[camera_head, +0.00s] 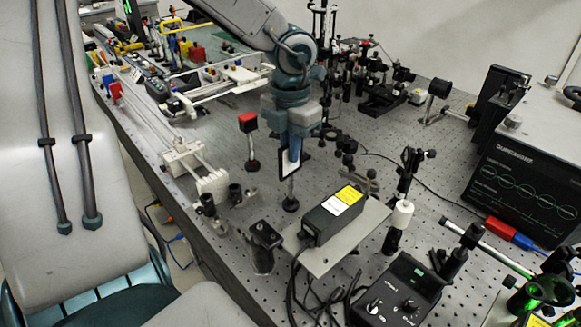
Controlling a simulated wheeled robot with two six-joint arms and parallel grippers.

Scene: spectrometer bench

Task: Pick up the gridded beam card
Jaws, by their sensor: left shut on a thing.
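The gridded beam card (288,165) is a small pale card with a dark edge, seen at a steep angle in the middle of the head view. Its grid is too small to make out. My left gripper (294,150) points down from above and is shut on the card's upper part, hiding some of it. A thin post with a round dark base (290,204) shows just below the card; I cannot tell whether the card touches it. My right gripper is not in view.
A black box with a yellow label (333,214) lies on a plate in front. A red block on a post (248,122) stands to the left. Posts and mounts crowd the right and back. Bare perforated bench (215,135) shows at left.

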